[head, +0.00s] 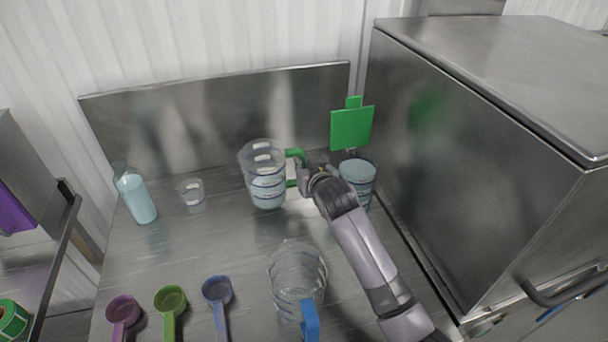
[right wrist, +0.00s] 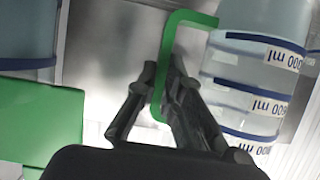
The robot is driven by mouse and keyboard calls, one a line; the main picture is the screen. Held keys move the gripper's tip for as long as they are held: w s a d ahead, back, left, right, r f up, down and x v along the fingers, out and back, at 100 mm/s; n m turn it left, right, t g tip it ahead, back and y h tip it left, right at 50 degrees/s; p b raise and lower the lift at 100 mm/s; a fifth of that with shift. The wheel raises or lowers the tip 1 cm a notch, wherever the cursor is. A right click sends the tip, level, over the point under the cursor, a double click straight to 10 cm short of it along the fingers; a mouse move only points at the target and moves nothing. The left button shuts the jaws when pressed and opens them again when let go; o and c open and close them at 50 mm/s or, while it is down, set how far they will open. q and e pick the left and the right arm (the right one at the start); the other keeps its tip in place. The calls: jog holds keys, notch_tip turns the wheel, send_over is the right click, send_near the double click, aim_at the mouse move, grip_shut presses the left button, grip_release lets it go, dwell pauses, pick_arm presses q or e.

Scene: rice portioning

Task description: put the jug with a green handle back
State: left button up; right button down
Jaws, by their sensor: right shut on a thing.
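The clear jug with a green handle (head: 264,185) stands upright near the back of the steel counter, with pale blue contents in its lower part. It also shows in the right wrist view (right wrist: 255,85), with dark blue bands and ml marks. My right gripper (head: 303,180) is shut on the green handle (right wrist: 168,55), to the right of the jug body. In the right wrist view the fingers (right wrist: 160,88) lie on both sides of the handle. I cannot tell whether the jug's base touches the counter. My left gripper is not in view.
A clear jug with a blue handle (head: 297,272) stands in front. A container with pale blue contents (head: 357,172) and a green board (head: 351,128) are right of my gripper. A bottle (head: 136,196), small cup (head: 192,196) and several scoops (head: 170,299) are left. A steel cabinet (head: 480,150) bounds the right.

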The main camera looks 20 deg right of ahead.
jog(key=shift+f, duration=1.6)
jog(key=c, duration=1.7)
grip_release()
jog(key=shift+f, duration=0.15)
jog(key=b+v, duration=0.1)
jog(key=v, duration=1.1)
jog(key=shift+r, duration=0.25)
